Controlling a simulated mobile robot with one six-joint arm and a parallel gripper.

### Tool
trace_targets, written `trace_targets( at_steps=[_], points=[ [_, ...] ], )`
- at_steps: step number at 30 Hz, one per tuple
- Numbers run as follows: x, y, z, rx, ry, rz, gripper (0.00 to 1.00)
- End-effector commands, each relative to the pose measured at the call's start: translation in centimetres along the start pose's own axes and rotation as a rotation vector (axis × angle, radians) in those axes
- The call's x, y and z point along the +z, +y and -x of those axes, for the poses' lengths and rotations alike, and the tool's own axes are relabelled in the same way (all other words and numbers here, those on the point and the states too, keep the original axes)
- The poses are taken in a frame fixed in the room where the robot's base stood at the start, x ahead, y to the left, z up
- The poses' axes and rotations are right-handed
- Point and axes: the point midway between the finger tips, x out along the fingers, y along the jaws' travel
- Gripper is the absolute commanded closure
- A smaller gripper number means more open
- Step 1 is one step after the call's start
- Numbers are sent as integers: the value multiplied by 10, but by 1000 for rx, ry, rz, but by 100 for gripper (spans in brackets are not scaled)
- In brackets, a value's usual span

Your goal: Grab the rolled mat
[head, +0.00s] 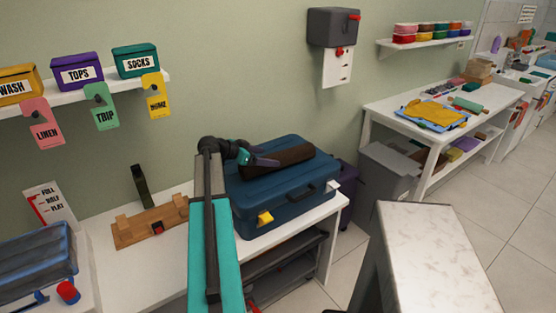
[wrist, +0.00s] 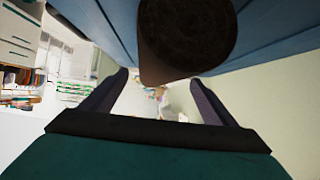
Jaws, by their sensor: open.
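The rolled mat, a dark brown roll (head: 292,156), lies on top of a closed blue suitcase (head: 288,199) on the white bench. Its round dark end (wrist: 187,35) fills the top middle of the wrist view, with the blue suitcase (wrist: 275,28) beside it. My gripper (head: 272,162) is at the roll's left end, above the suitcase. In the wrist view my gripper (wrist: 160,82) has its two purple fingers well apart with nothing between them. The roll's end shows just past the fingertips. I cannot tell whether they touch it.
A wooden block fixture (head: 150,226) stands on the bench left of my arm. A shelf with labelled bins (head: 88,92) and hanging tags is above. A grey box with a red knob (head: 334,27) is on the wall. A marble-topped counter (head: 432,250) stands front right.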

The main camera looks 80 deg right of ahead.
Motion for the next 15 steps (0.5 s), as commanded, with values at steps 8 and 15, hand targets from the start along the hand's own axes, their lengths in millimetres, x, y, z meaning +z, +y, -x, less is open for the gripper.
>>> trace_targets(
  at_steps=[8,15],
  points=[
    [0,0,0,0,0,1,20],
    [-2,2,-17,1,-1,1,20]
  ],
)
